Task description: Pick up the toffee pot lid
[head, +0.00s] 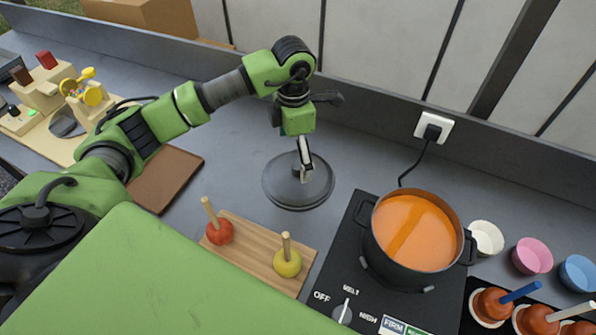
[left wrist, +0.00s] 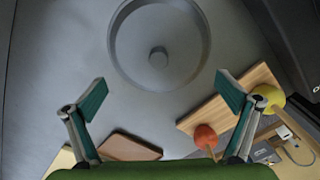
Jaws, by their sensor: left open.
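The toffee pot lid (head: 281,186) is a round dark grey disc lying flat on the grey counter, left of the hob. In the left wrist view the lid (left wrist: 133,40) shows at top centre with a small round knob (left wrist: 158,57) in its middle. My left gripper (head: 304,168) points down over the lid, near the knob; in the left wrist view its two fingers (left wrist: 160,95) are wide apart with nothing between them. Whether it touches the lid cannot be told. The pot (head: 375,252) holds orange toffee and stands uncovered on the black hob (head: 338,270). My right gripper is not in view.
A wooden board (head: 247,253) with a red apple (head: 219,232) and a yellow apple (head: 287,263) on sticks lies in front of the lid. A brown board (head: 165,180) lies left. Paper cups (head: 532,256) and toffee apples (head: 492,305) are right. A wall socket (head: 433,127) is behind.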

